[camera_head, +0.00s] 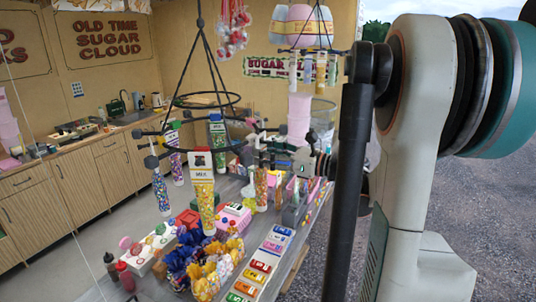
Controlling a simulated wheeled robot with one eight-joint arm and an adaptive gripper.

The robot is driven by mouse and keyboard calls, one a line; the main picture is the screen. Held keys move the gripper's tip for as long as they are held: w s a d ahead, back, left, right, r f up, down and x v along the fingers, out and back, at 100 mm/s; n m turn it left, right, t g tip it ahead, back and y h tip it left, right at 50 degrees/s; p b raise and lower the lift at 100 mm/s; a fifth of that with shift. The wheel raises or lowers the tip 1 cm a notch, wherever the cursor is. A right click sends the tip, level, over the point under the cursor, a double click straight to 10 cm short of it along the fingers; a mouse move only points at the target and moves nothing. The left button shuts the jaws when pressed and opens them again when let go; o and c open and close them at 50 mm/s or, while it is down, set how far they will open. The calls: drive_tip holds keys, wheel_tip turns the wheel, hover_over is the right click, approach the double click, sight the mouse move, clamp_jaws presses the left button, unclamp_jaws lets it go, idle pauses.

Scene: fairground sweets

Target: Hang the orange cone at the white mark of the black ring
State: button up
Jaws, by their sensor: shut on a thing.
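The black ring (207,101) hangs from thin black rods at the left centre, with short arms around it. A blue cone (162,194), a MIX cone (203,205) and a green-topped cone (217,132) hang from it. A cone with orange-brown filling (261,190) is upright to the right of these. My gripper (312,160) seems to be the small dark parts right of that cone, partly hidden behind my black arm tube. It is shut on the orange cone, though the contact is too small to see. I cannot make out the white mark.
A second hanging rack with a pink-and-white drum (301,28) is at the upper right. Wooden cabinets (80,180) line the back left.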

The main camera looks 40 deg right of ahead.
drive_tip(key=shift+f+b, duration=0.4)
drive_tip(key=shift+b, duration=0.05)
idle(0.4)
drive_tip(key=o, duration=1.5)
drive_tip(key=b+v, duration=0.1)
drive_tip(key=v, duration=0.9)
